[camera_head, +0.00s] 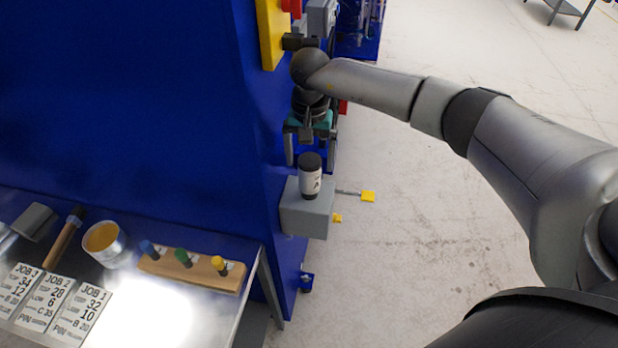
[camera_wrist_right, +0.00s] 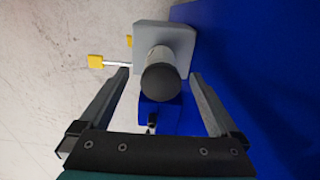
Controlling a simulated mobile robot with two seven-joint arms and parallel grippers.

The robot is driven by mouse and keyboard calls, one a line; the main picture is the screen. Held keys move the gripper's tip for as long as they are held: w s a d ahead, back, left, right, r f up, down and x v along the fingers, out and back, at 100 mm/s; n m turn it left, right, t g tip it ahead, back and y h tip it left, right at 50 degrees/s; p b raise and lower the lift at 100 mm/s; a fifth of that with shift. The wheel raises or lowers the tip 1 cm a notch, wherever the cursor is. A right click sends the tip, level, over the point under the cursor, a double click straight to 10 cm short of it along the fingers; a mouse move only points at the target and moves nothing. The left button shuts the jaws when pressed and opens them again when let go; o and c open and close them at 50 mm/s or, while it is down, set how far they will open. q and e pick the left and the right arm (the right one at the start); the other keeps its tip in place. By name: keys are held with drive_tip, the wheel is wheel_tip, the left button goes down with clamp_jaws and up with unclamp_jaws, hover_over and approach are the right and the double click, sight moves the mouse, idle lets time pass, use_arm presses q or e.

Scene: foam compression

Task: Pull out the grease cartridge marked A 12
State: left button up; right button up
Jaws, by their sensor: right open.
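The grease cartridge (camera_head: 311,180) is a white cylinder with a black cap and a dark letter on its label. It stands upright in a grey holder (camera_head: 306,212) on the side of the blue machine. In the right wrist view the cartridge (camera_wrist_right: 161,75) is seen from its cap end, between the fingers but beyond them. My right gripper (camera_head: 307,135) is above the cartridge, its fingers open and apart from it; the open fingers also show in the right wrist view (camera_wrist_right: 160,75). My left gripper is not in view.
A yellow-ended lever (camera_head: 367,196) sticks out right of the holder. The blue machine wall (camera_head: 150,110) is close on the left. A bench at lower left carries job cards (camera_head: 80,308), a pot (camera_head: 103,240) and a wooden block with coloured pins (camera_head: 192,270). Open floor lies right.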

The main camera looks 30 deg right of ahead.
sight(309, 178)
drive_tip(key=f+b, duration=0.1)
drive_tip(key=w+f+b, duration=0.1)
drive_tip(key=f, duration=0.1)
drive_tip(key=f+b, duration=0.1)
drive_tip(key=f, duration=0.1)
drive_tip(key=shift+w+d+f, duration=0.2)
drive_tip(key=shift+d+f, duration=0.05)
drive_tip(key=shift+d, duration=0.05)
wheel_tip(309, 178, down, 2)
drive_tip(key=shift+s+a+f+b, duration=0.1)
drive_tip(key=shift+f+b, duration=0.1)
drive_tip(key=shift+b, duration=1.05)
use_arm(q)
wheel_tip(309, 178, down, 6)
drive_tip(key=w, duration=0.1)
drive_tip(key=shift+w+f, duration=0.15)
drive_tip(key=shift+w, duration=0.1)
use_arm(e)
drive_tip(key=shift+s+f, duration=0.1)
drive_tip(key=shift+f, duration=0.1)
use_arm(q)
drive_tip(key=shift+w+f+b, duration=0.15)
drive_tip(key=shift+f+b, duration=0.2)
drive_tip(key=shift+b, duration=0.25)
use_arm(e)
drive_tip(key=shift+c, duration=0.3)
clamp_jaws()
